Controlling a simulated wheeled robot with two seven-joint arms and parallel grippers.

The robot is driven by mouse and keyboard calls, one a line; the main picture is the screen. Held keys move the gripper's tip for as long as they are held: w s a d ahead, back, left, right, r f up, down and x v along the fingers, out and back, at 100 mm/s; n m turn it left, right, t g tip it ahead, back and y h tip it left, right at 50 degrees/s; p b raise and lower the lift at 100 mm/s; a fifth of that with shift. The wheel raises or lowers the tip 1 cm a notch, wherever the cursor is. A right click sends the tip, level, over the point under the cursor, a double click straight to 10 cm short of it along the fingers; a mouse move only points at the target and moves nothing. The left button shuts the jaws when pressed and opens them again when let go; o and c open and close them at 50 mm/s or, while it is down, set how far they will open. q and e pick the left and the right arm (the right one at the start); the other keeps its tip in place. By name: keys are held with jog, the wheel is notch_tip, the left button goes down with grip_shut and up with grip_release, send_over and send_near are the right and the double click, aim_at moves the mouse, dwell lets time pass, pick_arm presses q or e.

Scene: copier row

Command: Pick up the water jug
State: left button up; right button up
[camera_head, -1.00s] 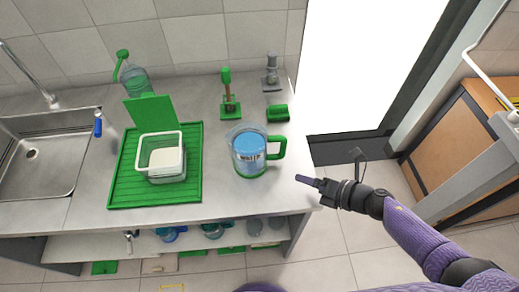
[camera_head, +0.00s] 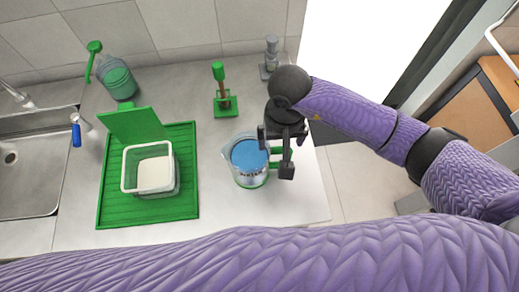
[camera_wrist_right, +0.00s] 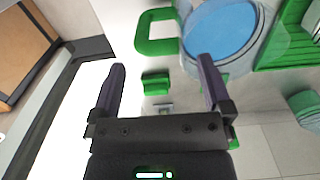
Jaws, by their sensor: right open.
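The water jug (camera_head: 246,164) is clear, with a blue top and a green handle on its right side. It stands upright on the counter. My right gripper (camera_head: 279,160) is at the handle side of the jug, covering part of the handle in the head view. In the right wrist view, the open jaws (camera_wrist_right: 161,64) are empty. The green handle (camera_wrist_right: 142,46) shows beyond the fingertips and between them in the picture, with the jug body (camera_wrist_right: 207,68) to its right. I cannot tell the exact gap between fingers and handle. My left gripper is not in view.
A green drain tray (camera_head: 112,207) with a white-rimmed container (camera_head: 150,190) lies left of the jug. A green stand (camera_head: 225,103), a large bottle (camera_head: 118,80) and a grey object (camera_head: 271,57) stand behind. The sink (camera_head: 35,185) is at far left. Counter is clear right of the jug.

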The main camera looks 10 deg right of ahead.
aim_at(280, 148)
notch_tip(280, 148, down, 7)
jog(key=shift+w, duration=0.1)
jog(key=shift+w+r, duration=0.1)
grip_shut()
dwell(0.3)
